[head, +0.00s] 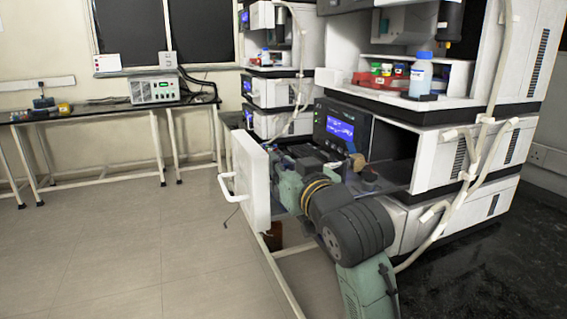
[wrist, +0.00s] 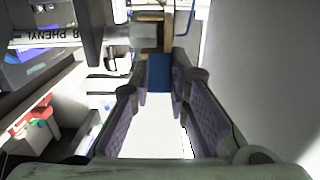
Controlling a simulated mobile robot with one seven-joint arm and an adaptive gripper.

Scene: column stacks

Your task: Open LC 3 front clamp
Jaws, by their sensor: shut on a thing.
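My gripper (head: 322,160) reaches into the open compartment of the near stack (head: 405,165), in front of its lit blue screen (head: 341,128). In the wrist view my gripper (wrist: 159,85) has its two purple-padded fingers closed around a small blue piece (wrist: 159,73) at the tips. A brown bar (wrist: 155,36) extends beyond the blue piece. I take these for the front clamp, but cannot tell its exact state. A brown part (head: 357,161) also shows by the fingertips in the head view. A column labelled PHENYL (wrist: 45,40) lies to the left in the wrist view.
A white door with a handle (head: 250,178) stands open left of my arm. A blue-capped bottle (head: 421,76) and coloured caps (head: 388,69) stand on the shelf above. Pale tubing (head: 487,130) runs down the stack's right side. The floor at left is clear.

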